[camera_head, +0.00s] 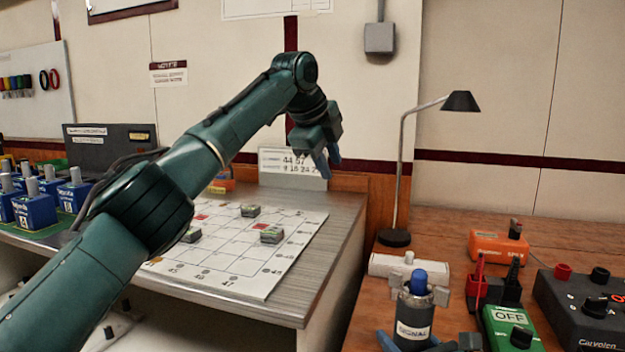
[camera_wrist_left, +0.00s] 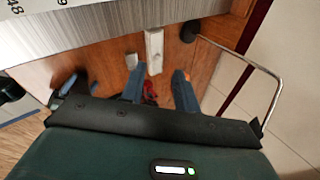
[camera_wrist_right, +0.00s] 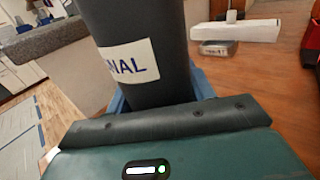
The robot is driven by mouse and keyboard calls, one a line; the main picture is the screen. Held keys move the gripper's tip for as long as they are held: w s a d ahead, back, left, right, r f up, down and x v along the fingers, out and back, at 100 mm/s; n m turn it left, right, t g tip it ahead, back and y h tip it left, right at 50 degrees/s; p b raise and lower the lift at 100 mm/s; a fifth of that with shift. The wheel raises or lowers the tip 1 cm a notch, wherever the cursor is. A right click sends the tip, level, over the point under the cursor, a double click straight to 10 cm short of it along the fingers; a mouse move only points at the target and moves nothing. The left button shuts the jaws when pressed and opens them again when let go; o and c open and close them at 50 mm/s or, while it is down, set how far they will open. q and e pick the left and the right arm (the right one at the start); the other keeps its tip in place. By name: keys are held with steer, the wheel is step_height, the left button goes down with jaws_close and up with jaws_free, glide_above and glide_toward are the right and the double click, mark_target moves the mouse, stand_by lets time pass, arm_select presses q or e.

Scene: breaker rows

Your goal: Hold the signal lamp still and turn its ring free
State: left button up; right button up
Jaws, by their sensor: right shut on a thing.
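The signal lamp (camera_head: 413,328) stands at the bottom of the head view, a dark grey cylinder with a white label and a blue cap (camera_head: 420,280). A grey ring (camera_head: 416,297) with side lugs seems to sit below the cap. My right gripper is shut around the lamp's body; in the right wrist view its blue fingers lie on both sides of the dark cylinder (camera_wrist_right: 150,85), whose top is out of frame. My left gripper (camera_head: 328,163) is raised in the air, up and left of the lamp. Its fingers (camera_wrist_left: 158,90) are apart and empty.
A desk lamp (camera_head: 397,238) and a white bar-shaped block (camera_head: 383,265) stand behind the signal lamp. A green OFF box (camera_head: 510,325), red and black clips (camera_head: 493,290) and a dark unit (camera_head: 575,310) crowd its right. A gridded board (camera_head: 240,270) lies on the left bench.

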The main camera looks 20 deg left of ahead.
arm_select(q)
steer(key=a, duration=0.2)
steer(key=w+a+t, duration=0.1)
steer(key=shift+w+a+r+n, duration=0.1)
steer(key=shift+a+r+n, duration=0.2)
steer(key=shift+a+r, duration=0.05)
